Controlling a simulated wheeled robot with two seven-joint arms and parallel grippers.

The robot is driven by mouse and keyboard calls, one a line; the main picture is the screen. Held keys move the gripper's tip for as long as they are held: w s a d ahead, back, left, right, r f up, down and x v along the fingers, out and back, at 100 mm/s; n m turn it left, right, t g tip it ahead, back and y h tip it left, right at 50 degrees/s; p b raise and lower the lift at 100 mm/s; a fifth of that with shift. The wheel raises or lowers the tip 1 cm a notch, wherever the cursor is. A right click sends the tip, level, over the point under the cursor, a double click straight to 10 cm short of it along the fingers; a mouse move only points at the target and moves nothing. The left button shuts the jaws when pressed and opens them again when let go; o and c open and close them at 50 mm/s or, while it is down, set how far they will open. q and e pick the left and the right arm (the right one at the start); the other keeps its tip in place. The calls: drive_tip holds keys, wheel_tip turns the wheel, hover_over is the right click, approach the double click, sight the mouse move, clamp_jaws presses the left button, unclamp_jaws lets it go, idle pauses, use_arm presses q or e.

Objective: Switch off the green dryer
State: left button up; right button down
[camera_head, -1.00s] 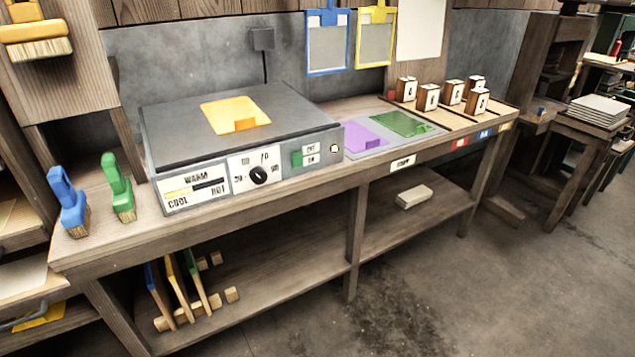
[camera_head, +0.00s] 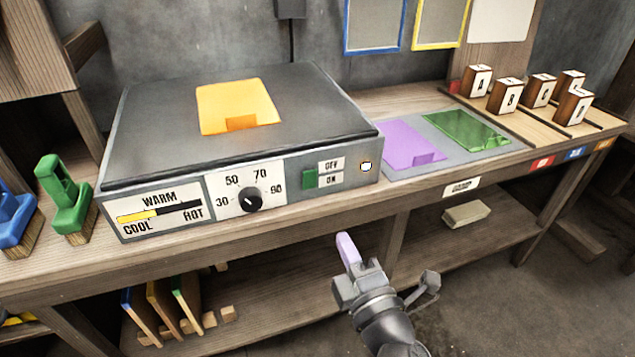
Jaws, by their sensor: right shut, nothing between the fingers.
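A grey box-shaped dryer (camera_head: 150,130) with a dark flat top stands on the wooden bench. On its front is a green switch (camera_head: 309,179) beside labels reading OFF and ON; I cannot tell which way it is set. A small pale round lamp (camera_head: 365,167) sits to its right and looks bright. A black dial (camera_head: 250,200) and a WARM gauge (camera_head: 160,210) with a partly yellow bar are further left. My right gripper (camera_head: 347,248), with lilac fingers, is shut and empty, below and right of the switch, apart from the dryer. My left gripper is not in view.
An orange sheet (camera_head: 238,103) lies on the dryer top. Purple (camera_head: 410,145) and green (camera_head: 465,130) sheets lie to its right, before several lettered wooden blocks (camera_head: 507,95). Blue and green brushes (camera_head: 65,195) stand at left. The bench's front edge (camera_head: 430,195) lies above the gripper.

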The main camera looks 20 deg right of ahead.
sight(311, 174)
drive_tip(key=w, duration=0.4)
drive_tip(key=w+r, duration=0.1)
drive_tip(key=w, duration=0.7)
drive_tip(key=shift+w+a+r+b, duration=0.2)
drive_tip(key=shift+w+b, duration=0.1)
drive_tip(key=shift+b, duration=0.05)
drive_tip(key=shift+w, duration=0.35)
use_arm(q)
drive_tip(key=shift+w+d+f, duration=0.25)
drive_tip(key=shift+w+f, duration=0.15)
use_arm(e)
drive_tip(key=shift+r, duration=0.1)
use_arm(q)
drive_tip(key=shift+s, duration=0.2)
use_arm(e)
drive_tip(key=shift+w+r, duration=0.2)
drive_tip(key=shift+s, duration=0.1)
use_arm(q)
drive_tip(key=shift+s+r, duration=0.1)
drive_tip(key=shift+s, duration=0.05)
